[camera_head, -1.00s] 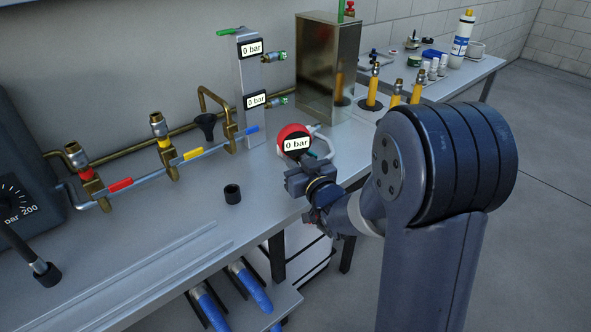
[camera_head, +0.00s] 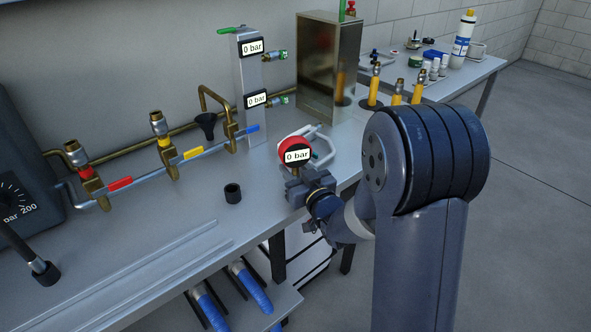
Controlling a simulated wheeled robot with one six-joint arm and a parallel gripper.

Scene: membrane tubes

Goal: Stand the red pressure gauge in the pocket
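The red pressure gauge (camera_head: 291,149) has a round red body and a white "0 bar" display facing the camera. It is upright above the right part of the bench. My gripper (camera_head: 297,180) is directly below the dial and appears shut on the gauge's lower part; the fingertips and stem are largely hidden. A small black open-topped cup (camera_head: 232,194), which looks like the pocket, stands on the bench to the left of my gripper. It is apart from the gauge, and its inside looks dark.
A pipe run with red (camera_head: 120,184), yellow (camera_head: 193,153) and blue (camera_head: 247,130) handles lies along the back. A white looped handle (camera_head: 322,134) is behind the gauge. A metal box (camera_head: 322,75) stands further back. Bare bench (camera_head: 185,215) lies left of the cup.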

